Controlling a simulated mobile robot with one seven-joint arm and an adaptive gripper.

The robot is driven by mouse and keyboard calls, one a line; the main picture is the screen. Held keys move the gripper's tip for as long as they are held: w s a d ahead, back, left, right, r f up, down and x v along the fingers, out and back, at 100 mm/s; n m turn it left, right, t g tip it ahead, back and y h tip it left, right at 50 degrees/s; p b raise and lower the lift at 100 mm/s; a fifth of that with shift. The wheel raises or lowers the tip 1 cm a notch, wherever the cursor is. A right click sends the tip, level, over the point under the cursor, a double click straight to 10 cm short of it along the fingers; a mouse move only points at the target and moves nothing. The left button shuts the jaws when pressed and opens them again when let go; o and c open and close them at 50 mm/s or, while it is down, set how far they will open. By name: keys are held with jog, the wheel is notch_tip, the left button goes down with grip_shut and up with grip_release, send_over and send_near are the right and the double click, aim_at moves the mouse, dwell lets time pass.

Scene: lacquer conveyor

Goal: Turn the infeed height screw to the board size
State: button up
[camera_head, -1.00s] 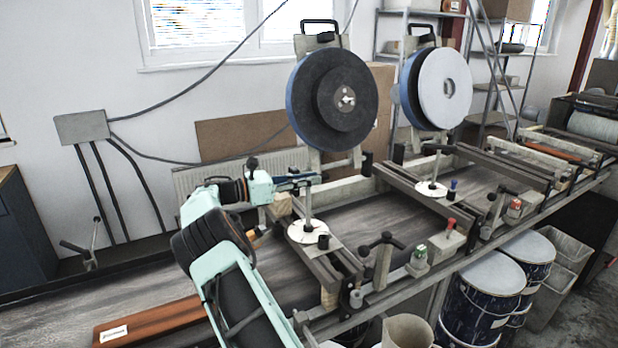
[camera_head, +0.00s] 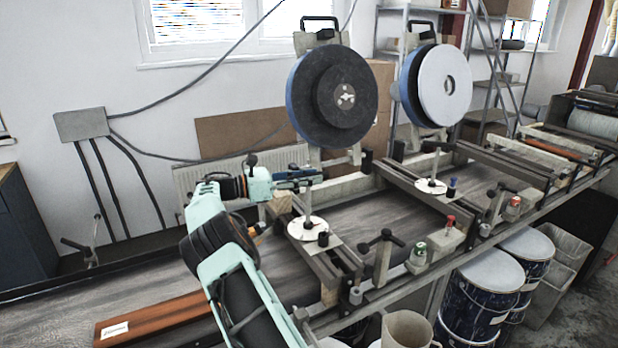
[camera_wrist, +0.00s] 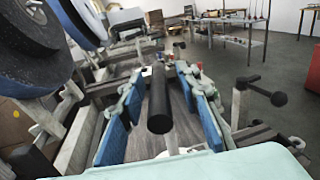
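The infeed height screw (camera_head: 308,197) is an upright grey shaft at the near cross beam, with a white disc (camera_head: 301,231) at its foot. A black knob (camera_head: 323,239) stands at the disc's front edge. My gripper (camera_head: 318,176) is at the shaft's upper end, above the disc. In the wrist view, my gripper (camera_wrist: 162,115) has its blue pads apart, with a black cylinder (camera_wrist: 159,95) showing between them and gaps on both sides. I cannot tell whether that cylinder is the knob. Part of the white disc (camera_wrist: 185,151) shows low between the pads.
A black T-handle (camera_head: 380,240) stands right of the disc, near green (camera_head: 420,249) and red (camera_head: 450,222) buttons. A blue-rimmed abrasive wheel (camera_head: 335,97) hangs behind the gripper. A second white disc (camera_head: 431,187) is farther along. A brown board (camera_head: 150,318) lies at front left.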

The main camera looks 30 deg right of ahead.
jog(key=v, duration=0.7)
jog(key=shift+a, duration=0.25)
jog(key=shift+w+r, duration=0.1)
jog(key=shift+r, duration=0.05)
